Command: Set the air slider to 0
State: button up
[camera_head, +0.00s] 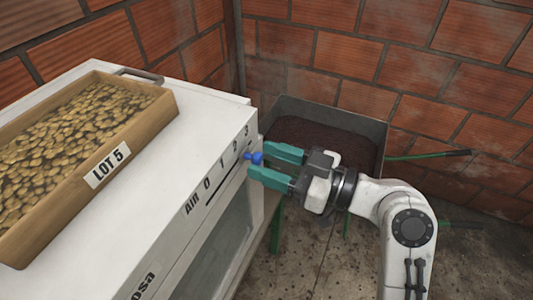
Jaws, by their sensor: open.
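The air slider has a blue knob (256,158) at the far end of its slot, near the mark 3. The scale "AIR 0 1 2 3" (217,170) runs along the white machine's (150,190) top edge, with 0 at the near end. My gripper (262,162) has two green fingers spread apart, pointing left at the knob. The fingertips are close beside the knob, one on the far side and one on the near side. I cannot tell whether they touch it.
A wooden tray of beans labelled "LOT 5" (107,168) sits on the machine's top. A grey bin (375,140) with dark contents stands behind my gripper, with green-handled bars at its right. Brick walls (430,80) close the back. Floor (300,260) is clear in front.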

jog(key=shift+w+a, duration=0.15)
jog(key=shift+a, duration=0.4)
grip_shut()
dwell(0.4)
